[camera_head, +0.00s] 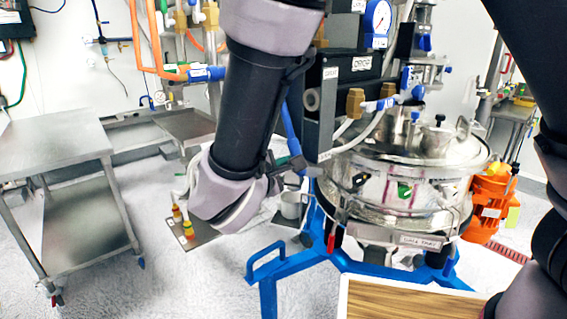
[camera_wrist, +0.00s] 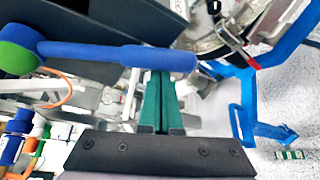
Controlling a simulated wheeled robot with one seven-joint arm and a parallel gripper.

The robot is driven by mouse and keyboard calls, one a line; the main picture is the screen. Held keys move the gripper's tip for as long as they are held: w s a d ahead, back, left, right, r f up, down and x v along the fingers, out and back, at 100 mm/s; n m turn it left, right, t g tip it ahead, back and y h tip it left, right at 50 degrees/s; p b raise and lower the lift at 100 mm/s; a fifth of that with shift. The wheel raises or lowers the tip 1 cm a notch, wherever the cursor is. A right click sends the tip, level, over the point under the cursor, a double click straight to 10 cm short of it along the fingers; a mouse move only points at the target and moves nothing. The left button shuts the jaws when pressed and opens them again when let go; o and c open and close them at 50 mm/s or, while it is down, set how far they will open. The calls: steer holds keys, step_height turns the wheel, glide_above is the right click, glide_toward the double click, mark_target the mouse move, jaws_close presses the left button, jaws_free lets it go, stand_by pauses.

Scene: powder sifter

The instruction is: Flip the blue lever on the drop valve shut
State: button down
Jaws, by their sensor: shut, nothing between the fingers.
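The blue lever (camera_wrist: 120,52) runs across the upper part of the wrist view, from a green and blue pivot (camera_wrist: 18,48) at the left to a free rounded end near the middle right. In the head view the lever (camera_head: 291,130) hangs steeply beside the dark valve block, partly behind my arm. My gripper (camera_wrist: 158,80) has its teal fingers together, with nothing between them. Their tips lie at the lever's lower edge, near its free end; I cannot tell whether they touch. In the head view my gripper (camera_head: 297,164) is mostly hidden by my wrist.
The steel sifter (camera_head: 405,180) stands on a blue frame (camera_head: 275,262) right of my gripper. A steel table (camera_head: 55,145) is at the left. An orange motor (camera_head: 488,203) is at the right.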

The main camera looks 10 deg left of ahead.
steer(key=shift+s+d+r+n+g+h, duration=0.8)
steer(key=shift+s+d+r+n, duration=0.45)
steer(key=shift+r, duration=1.35)
steer(key=shift+s+d+r+n+g+h, duration=0.65)
steer(key=shift+d+r+n+g, duration=0.6)
steer(key=shift+r, duration=1.35)
steer(key=shift+s+d+r+n+g+h, duration=0.55)
steer(key=shift+s+d+r+n, duration=0.8)
steer(key=shift+r, duration=1.25)
steer(key=shift+w+d+r+m, duration=0.1)
steer(key=shift+w+d+m, duration=0.1)
steer(key=shift+w+m, duration=0.15)
